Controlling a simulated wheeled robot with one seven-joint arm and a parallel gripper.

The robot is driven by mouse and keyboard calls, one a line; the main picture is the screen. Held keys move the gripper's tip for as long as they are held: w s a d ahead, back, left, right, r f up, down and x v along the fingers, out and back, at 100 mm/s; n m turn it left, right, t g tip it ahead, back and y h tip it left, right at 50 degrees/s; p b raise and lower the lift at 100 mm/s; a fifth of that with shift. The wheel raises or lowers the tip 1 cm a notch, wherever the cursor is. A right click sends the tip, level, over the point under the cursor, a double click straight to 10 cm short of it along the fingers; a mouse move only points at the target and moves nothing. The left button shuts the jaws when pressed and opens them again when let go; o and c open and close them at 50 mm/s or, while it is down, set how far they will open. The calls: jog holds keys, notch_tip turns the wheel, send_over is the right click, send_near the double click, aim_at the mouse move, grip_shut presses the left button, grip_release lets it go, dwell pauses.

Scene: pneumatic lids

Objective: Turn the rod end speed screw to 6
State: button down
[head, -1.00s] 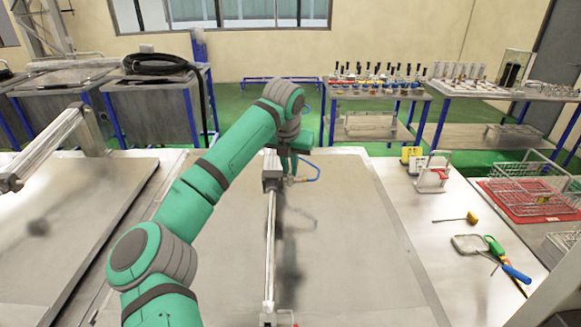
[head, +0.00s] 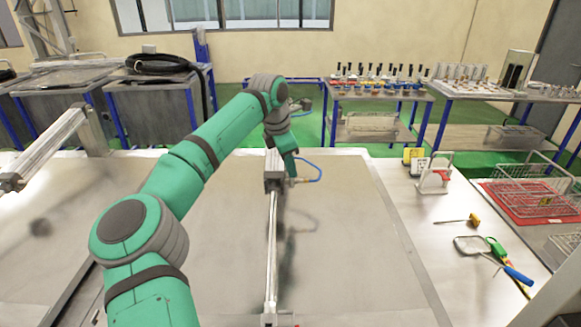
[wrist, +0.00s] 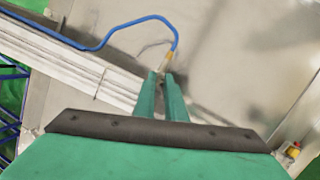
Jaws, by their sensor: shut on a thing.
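A pneumatic cylinder (head: 272,235) lies over the grey lid (head: 350,240), with a square end block (head: 272,180) at its far end. A blue hose (head: 319,170) loops to a small fitting beside this block. In the wrist view the blue hose (wrist: 172,28) ends at a brass-coloured fitting (wrist: 165,61). The narrow green fingers of my gripper (wrist: 163,78) are close together at this fitting. They are shut on a small part there, taken to be the speed screw, which they mostly hide. Its scale or number cannot be read.
A second lid with its cylinder (head: 45,150) is at the left. On the right bench stand a white-framed stand (head: 434,175), a screwdriver (head: 460,220), a mesh paddle (head: 470,244) and a wire basket (head: 535,195). Benches with fittings (head: 380,90) stand behind.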

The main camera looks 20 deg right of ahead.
jog(key=m, duration=0.3)
jog(key=m+g, duration=0.1)
jog(key=m, duration=0.2)
jog(key=shift+w+d, duration=0.1)
jog(key=shift+w, duration=0.1)
jog(key=m+g+y, duration=0.1)
jog(key=m, duration=0.4)
jog(key=shift+w+m, duration=0.1)
jog(key=shift+m, duration=0.3)
jog(key=c, duration=2.1)
grip_release()
notch_tip(320, 180, up, 11)
jog(key=a, duration=0.1)
jog(key=shift+a, duration=0.25)
jog(key=shift+f, duration=0.1)
